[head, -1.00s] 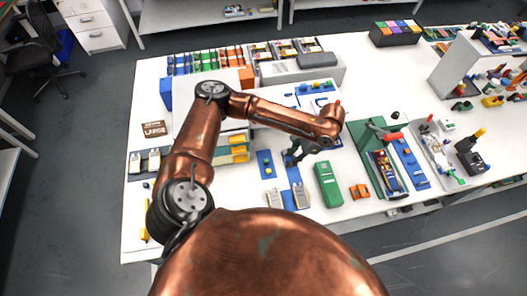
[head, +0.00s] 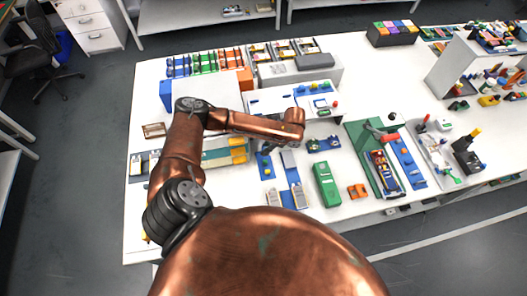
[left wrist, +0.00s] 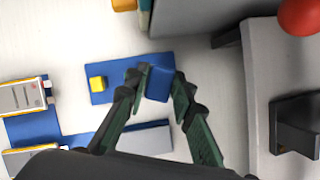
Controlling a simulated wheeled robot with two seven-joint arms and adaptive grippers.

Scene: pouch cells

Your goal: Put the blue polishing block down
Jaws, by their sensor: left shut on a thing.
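My left gripper (left wrist: 158,80) is shut on a small blue polishing block (left wrist: 160,82) in the left wrist view. The block is between the two fingertips, over the right end of a blue plate (left wrist: 118,72). I cannot tell whether it touches the plate. In the head view my left gripper (head: 270,147) is mostly hidden under the forearm, at the far end of the same blue plate (head: 263,160). My right gripper is not in view.
Pouch cells (left wrist: 22,97) lie on a blue strip left of the plate in the wrist view. A raised grey fixture with a red knob (left wrist: 301,14) stands to the right. In the head view a green box (head: 326,184) lies right of the cells. White table shows between them.

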